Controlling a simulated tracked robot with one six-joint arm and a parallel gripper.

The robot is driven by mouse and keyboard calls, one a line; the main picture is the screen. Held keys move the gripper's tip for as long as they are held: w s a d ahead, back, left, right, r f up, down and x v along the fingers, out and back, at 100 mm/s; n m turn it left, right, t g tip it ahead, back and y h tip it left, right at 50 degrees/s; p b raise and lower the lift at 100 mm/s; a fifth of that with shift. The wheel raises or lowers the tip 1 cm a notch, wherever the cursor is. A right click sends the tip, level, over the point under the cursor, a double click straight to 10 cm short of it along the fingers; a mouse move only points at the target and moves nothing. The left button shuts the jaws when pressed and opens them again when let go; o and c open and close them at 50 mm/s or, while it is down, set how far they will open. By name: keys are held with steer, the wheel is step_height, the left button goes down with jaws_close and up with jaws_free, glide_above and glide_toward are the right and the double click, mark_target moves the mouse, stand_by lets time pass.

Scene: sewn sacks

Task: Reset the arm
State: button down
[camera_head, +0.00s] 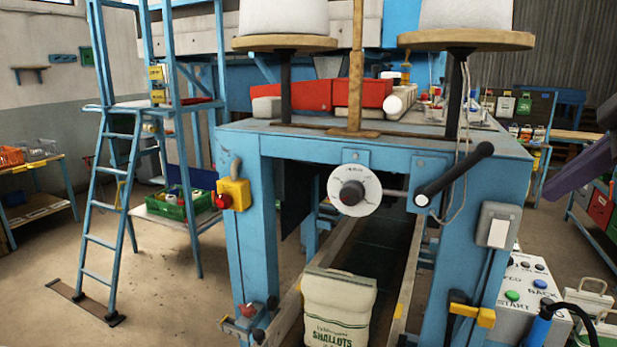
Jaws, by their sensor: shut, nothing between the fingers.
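My gripper (556,190) shows only in part at the right edge, a dark purple tapered piece pointing down and left. It is shut and holds nothing. Its upper part and most of my arm are cut off by the frame. It hangs in the air to the right of the blue machine frame (250,225), apart from it.
A white sack (338,310) marked "SHALLOTS" stands upright on the track under the blue frame. A control box (525,280) with green and blue buttons, a blue-handled tool (538,328) and its black cable are at lower right. Open floor (170,290) lies left, beside a blue ladder (105,220).

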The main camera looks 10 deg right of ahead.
steer(key=s+a+f+m, duration=0.1)
steer(key=a+f+m, duration=0.2)
steer(key=a+f, duration=0.6)
steer(key=s+a+f+m+g, duration=0.1)
steer(key=s+a+f+m, duration=0.1)
steer(key=a+f, duration=0.7)
steer(key=s+a+f+m+h, duration=0.1)
steer(key=a+f+m, duration=0.4)
steer(key=a+f, duration=0.4)
steer(key=shift+s+f+g, duration=0.35)
steer(key=shift+f+g, duration=0.05)
steer(key=shift+f, duration=2.25)
